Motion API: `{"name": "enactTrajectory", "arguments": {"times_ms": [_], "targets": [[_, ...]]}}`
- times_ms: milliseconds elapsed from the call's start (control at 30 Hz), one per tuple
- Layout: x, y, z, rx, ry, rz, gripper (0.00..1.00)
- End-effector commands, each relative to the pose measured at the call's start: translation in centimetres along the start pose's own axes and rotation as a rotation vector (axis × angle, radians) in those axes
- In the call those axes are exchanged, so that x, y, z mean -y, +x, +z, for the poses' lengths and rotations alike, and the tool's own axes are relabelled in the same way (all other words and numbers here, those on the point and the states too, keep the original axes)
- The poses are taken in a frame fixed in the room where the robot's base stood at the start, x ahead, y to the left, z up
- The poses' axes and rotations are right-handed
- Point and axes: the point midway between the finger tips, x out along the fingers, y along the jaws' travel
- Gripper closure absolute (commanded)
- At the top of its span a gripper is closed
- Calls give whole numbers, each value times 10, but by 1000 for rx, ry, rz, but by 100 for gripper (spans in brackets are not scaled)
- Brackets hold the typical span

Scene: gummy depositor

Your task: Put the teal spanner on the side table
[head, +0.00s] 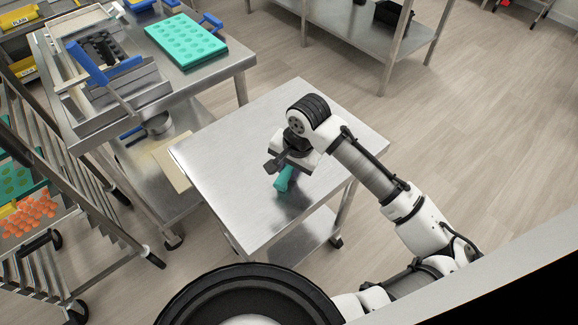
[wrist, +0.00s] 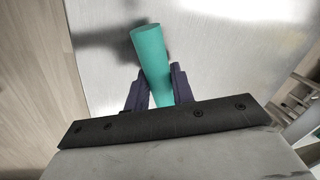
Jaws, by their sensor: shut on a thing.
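The teal spanner (head: 284,179) is in my gripper over the bare steel side table (head: 222,150) in the head view. In the wrist view the teal spanner (wrist: 150,55) shows as a thick teal handle that points away from the camera. My gripper (wrist: 155,88) has a dark finger on each side of it and is shut on it. In the head view my gripper (head: 284,166) is above the middle of the table. The rest of the spanner is hidden behind the gripper body. I cannot tell whether the spanner touches the tabletop.
A larger steel table with a machine (head: 105,75) and a teal mould tray (head: 186,41) stands at the upper left. A rack (head: 75,215) with trays is at the left. A steel shelf unit (head: 350,35) is at the back. The side table's top is otherwise clear.

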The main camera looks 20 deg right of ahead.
Motion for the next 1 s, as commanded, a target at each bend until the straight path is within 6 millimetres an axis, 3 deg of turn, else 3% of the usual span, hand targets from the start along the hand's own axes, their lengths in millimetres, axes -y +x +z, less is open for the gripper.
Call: {"name": "enactTrajectory", "arguments": {"times_ms": [267,300,467,800,1000], "targets": [[0,2,0,-1,0,-2,100],[0,2,0,0,0,-1,73],[0,2,0,0,0,-1,54],[0,-2,0,-1,0,-1,54],[1,-30,-1,-3,-2,-2,54]]}}
